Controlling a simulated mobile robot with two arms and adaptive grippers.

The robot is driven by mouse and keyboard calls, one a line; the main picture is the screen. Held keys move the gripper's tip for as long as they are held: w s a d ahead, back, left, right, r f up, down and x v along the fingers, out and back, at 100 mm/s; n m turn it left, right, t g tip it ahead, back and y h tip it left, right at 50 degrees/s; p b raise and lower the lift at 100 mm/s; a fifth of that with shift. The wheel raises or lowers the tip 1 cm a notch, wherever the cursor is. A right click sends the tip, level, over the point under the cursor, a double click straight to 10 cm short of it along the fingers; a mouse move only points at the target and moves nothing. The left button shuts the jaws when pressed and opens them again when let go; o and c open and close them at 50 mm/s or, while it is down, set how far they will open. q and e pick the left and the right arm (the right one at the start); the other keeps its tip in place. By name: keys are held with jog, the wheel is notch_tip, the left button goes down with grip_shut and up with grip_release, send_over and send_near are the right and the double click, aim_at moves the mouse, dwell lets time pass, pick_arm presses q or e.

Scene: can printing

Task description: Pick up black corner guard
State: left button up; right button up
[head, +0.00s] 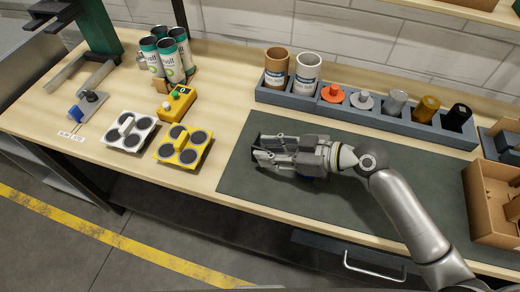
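My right gripper (262,152) is over the dark grey mat (330,205), pointing left. Its fingers look spread apart, with nothing seen between them. A small black piece (457,118) stands in the rightmost slot of the long grey tray (350,114) at the back of the bench. It is up and to the right of my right gripper and apart from it. Another dark piece (508,148) shows at the right edge, partly cut off. I cannot tell for sure which one is the corner guard. My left gripper is not in view.
The tray also holds two cans, orange and white caps, and silver and amber pieces. An open cardboard box (478,205) stands at the right. White (130,150) and yellow holders, a yellow control box and several cans (172,65) stand at left. Much of the mat is clear.

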grip_shut()
